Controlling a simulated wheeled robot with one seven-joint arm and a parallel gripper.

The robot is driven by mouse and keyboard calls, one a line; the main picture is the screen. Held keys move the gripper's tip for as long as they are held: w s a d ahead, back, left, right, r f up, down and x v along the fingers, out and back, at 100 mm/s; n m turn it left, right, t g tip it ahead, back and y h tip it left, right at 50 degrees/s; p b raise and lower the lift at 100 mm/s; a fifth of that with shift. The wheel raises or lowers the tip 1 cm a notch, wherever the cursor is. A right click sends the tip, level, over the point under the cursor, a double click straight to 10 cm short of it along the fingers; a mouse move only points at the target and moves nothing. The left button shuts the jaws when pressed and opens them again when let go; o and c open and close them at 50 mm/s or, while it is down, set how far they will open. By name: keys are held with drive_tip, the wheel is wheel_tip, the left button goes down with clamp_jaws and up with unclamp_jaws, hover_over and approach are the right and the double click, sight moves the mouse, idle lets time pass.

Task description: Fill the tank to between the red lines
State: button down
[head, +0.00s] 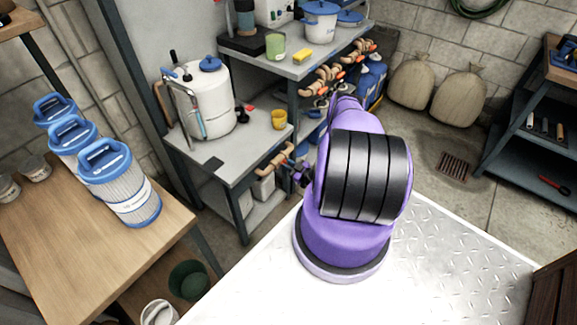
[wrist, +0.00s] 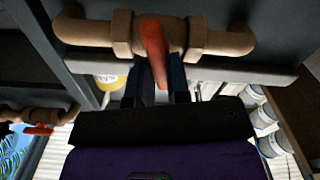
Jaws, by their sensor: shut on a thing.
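The white tank (head: 208,102) with a blue cap stands on the grey bench at the left in the head view. A clear sight tube (head: 196,112) runs up its front; its level and red lines are too small to read. In the wrist view a tan pipe (wrist: 215,37) with a valve crosses the bench front, and its orange-red handle (wrist: 153,50) points down between my fingers. My gripper (wrist: 156,75) is shut on this handle. In the head view my gripper (head: 298,174) is small and partly hidden by my arm, beside the bench's front corner.
A yellow cup (head: 279,119) stands on the bench (head: 246,146). More pipes with orange valves (head: 330,80) line the farther shelf. Open floor lies toward two sacks (head: 457,97).

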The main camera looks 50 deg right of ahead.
drive_tip(key=shift+d+m, duration=0.1)
drive_tip(key=shift+m, duration=1.6)
drive_tip(key=c, duration=1.1)
unclamp_jaws()
drive_tip(key=s, duration=1)
drive_tip(key=shift+s+d, duration=0.4)
drive_tip(key=shift+s, duration=0.1)
